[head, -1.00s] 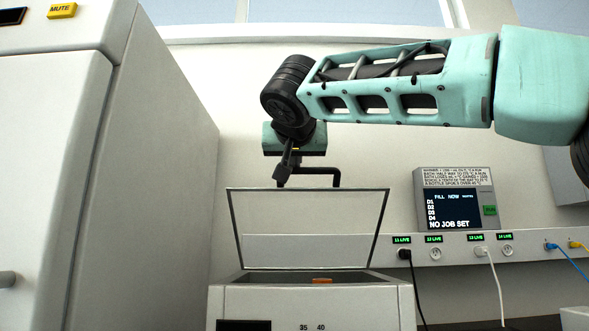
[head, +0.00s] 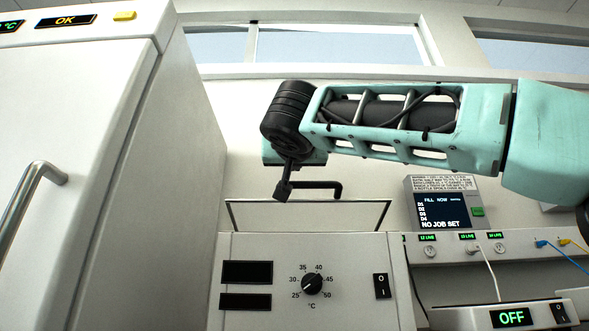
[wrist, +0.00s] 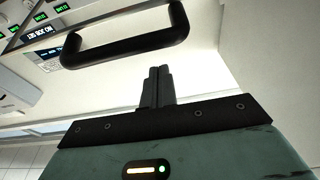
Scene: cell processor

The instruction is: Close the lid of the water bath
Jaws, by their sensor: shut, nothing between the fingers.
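The water bath (head: 345,255) is a white box with a dial and a switch on its front. Its clear, dark-framed lid (head: 300,215) stands raised at the back, its lower part hidden by the bath front. The black lid handle (head: 322,185) is at the lid's top edge, and shows large in the wrist view (wrist: 125,45). My gripper (head: 282,190) is shut and empty, just left of the handle in the head view.
A tall white cabinet (head: 100,150) stands close on the left. On the right are a "NO JOB SET" screen (head: 442,213), a socket rail with cables, and a device reading OFF (head: 510,317). Plain wall lies behind the lid.

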